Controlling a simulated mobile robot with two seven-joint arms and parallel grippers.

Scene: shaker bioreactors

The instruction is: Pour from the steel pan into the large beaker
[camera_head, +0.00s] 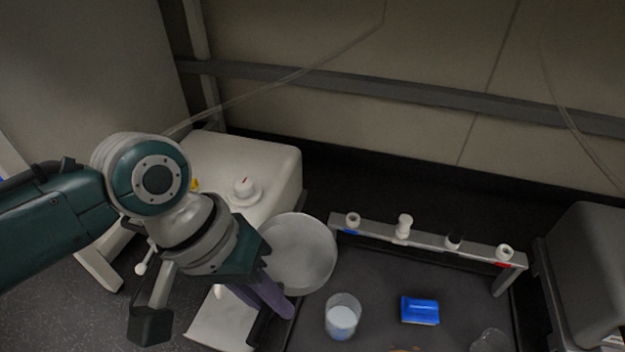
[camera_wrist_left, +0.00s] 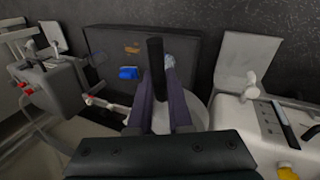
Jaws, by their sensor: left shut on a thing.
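The steel pan (camera_head: 303,254) is a round, pale grey dish above the tray's back left corner; its inside faces the head camera. My left gripper (camera_head: 272,298), with purple fingers, is shut on the pan's dark handle (camera_wrist_left: 156,70), which stands between the fingers in the wrist view. Part of the pan (camera_wrist_left: 198,110) shows behind the fingers there. A clear beaker (camera_head: 342,318) with pale bluish contents stands upright on the tray, in front and to the right of the pan, apart from it. Another glass vessel (camera_head: 490,341) is cut off at the bottom edge. My right gripper is not in view.
A dark tray (camera_head: 385,275) carries a blue block (camera_head: 420,310), right of the beaker. A grey rack (camera_head: 430,240) with several small caps runs along its back. A white device (camera_head: 245,160) stands at the back left, a grey box (camera_head: 590,265) at the right.

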